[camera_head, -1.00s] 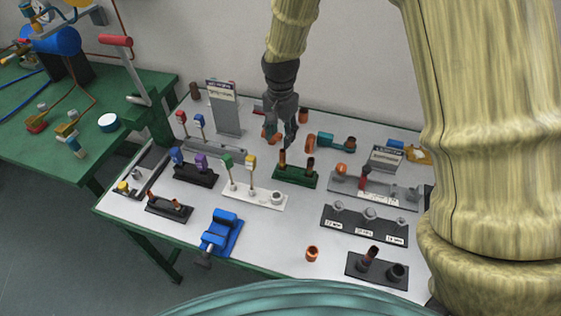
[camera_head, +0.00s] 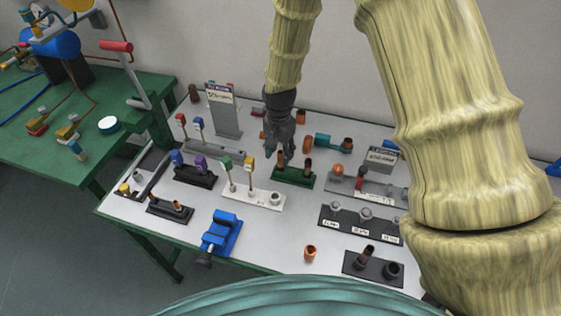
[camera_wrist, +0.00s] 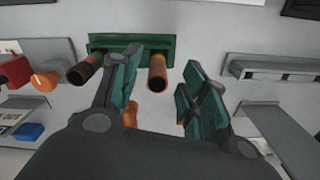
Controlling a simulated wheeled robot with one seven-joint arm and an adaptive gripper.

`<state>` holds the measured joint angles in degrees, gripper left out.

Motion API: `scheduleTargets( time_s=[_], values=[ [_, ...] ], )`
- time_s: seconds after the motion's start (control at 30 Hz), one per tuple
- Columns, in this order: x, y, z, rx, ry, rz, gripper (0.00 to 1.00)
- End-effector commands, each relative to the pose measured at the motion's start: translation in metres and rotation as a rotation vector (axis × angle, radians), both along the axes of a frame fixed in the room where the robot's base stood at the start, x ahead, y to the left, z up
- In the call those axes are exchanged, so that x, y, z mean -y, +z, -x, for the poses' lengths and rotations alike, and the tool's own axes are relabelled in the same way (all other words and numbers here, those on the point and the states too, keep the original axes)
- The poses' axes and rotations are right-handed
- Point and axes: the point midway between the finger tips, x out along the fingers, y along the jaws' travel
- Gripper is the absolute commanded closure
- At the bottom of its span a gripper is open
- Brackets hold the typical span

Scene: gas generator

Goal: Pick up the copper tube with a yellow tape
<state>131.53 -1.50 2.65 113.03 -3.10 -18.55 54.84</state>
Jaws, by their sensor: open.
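A green holder (camera_head: 292,178) on the white table carries two upright copper tubes, a left one (camera_head: 280,160) and a right one (camera_head: 307,166). In the wrist view the green holder (camera_wrist: 186,50) is at the top, with one dark-mouthed tube (camera_wrist: 84,71) at left and another tube (camera_wrist: 157,76) at centre. I cannot clearly make out yellow tape on either. My gripper (camera_head: 279,155) points down at the holder, open and empty. In the wrist view its fingers (camera_wrist: 161,72) are spread on either side of the centre tube, with gaps to it.
A teal and copper fitting (camera_head: 326,143) lies behind to the right. A white stand (camera_head: 253,197) with switches is in front left, and a grey rack (camera_head: 362,185) is at right. A blue vise (camera_head: 221,232) and a loose copper ring (camera_head: 310,252) are nearer the front.

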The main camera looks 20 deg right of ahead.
Motion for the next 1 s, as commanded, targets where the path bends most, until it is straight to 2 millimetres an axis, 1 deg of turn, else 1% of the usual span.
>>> scheduleTargets(
  time_s=[0.3, 0.4, 0.73, 0.87, 0.9, 0.97, 1.0],
  values=[
    [0.003, -0.027, 0.0, -0.001, 0.0, 0.001, 0.56],
    [0.003, -0.032, 0.0, -0.001, 0.001, 0.001, 0.56],
    [0.003, -0.036, 0.0, 0.001, 0.001, 0.001, 0.56],
    [0.003, -0.036, 0.0, 0.001, 0.0, 0.001, 0.8],
    [0.003, -0.036, 0.0, 0.001, 0.0, 0.001, 0.87],
    [0.003, -0.036, 0.0, 0.001, 0.0, 0.001, 0.98],
    [0.003, -0.036, 0.0, 0.001, 0.0, 0.001, 1.0]
  ],
)
